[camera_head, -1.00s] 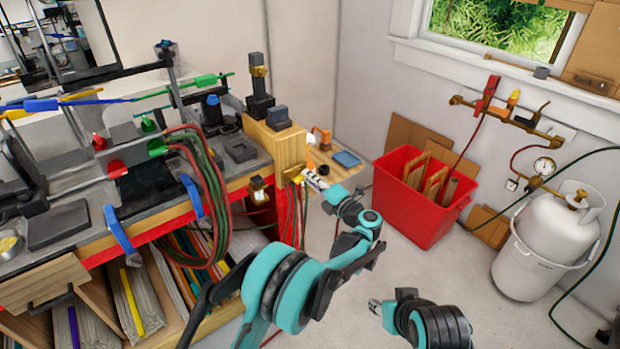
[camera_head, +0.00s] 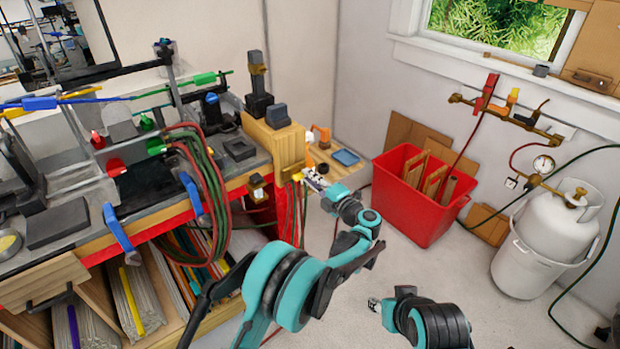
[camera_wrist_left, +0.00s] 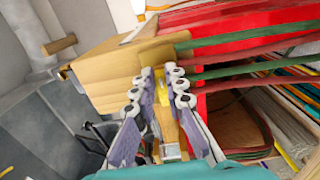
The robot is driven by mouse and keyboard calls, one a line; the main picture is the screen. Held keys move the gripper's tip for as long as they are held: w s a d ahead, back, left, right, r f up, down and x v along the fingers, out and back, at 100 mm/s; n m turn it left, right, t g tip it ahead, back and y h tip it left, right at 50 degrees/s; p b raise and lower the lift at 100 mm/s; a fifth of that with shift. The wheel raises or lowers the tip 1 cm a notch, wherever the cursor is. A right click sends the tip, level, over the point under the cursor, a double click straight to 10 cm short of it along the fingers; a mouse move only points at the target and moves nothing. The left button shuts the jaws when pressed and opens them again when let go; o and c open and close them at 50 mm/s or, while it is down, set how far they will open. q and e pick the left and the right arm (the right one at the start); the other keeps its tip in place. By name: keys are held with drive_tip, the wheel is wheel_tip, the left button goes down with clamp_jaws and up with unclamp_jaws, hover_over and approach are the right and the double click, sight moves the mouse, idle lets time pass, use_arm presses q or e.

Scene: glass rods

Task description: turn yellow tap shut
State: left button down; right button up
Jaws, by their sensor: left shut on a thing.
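The yellow tap (camera_wrist_left: 156,102) shows in the left wrist view as a narrow yellow piece between my left fingers, against the wooden end block of the bench. In the head view its brass and yellow fitting (camera_head: 294,175) sits at the bench's right end, partly hidden by the gripper. My left gripper (camera_head: 312,178) reaches it from the right. In the left wrist view the left gripper (camera_wrist_left: 160,73) is shut on the tap, one finger on each side. My right gripper (camera_head: 374,305) is low in the head view, away from the tap; its jaws are too small to read.
Red and green hoses (camera_head: 208,190) hang at the bench front, near a small lantern-like fitting (camera_head: 257,188). A small wooden shelf (camera_head: 333,161) is just behind the left gripper.

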use_arm(q)
drive_tip(key=c, duration=1.6)
unclamp_jaws()
drive_tip(key=shift+o, duration=0.2)
drive_tip(key=v, duration=0.7)
drive_tip(key=shift+s+d, duration=0.2)
drive_tip(key=s+a+r+m+t+h, duration=0.1)
drive_tip(key=a+r+m+t+h, duration=0.2)
drive_tip(key=r+m+h, duration=0.65)
drive_tip(key=s+a+r+m+t+h, duration=0.1)
drive_tip(key=a+r+m+t+h, duration=0.15)
drive_tip(key=r+m, duration=0.75)
drive_tip(key=s+a+f+m+g, duration=0.1)
drive_tip(key=s+a+f+g, duration=0.3)
drive_tip(key=s, duration=0.6)
drive_tip(key=s+a+f+m+g+y, duration=0.1)
drive_tip(key=s+a+f+g, duration=0.3)
drive_tip(key=s+a+f, duration=0.4)
drive_tip(key=s+a+f+m+g, duration=0.3)
drive_tip(key=s+a+f+g, duration=0.2)
drive_tip(key=s, duration=0.9)
wheel_tip(320, 180, down, 4)
drive_tip(key=shift+s+a+f, duration=0.1)
drive_tip(key=shift+s+a, duration=0.05)
drive_tip(key=shift+a, duration=0.95)
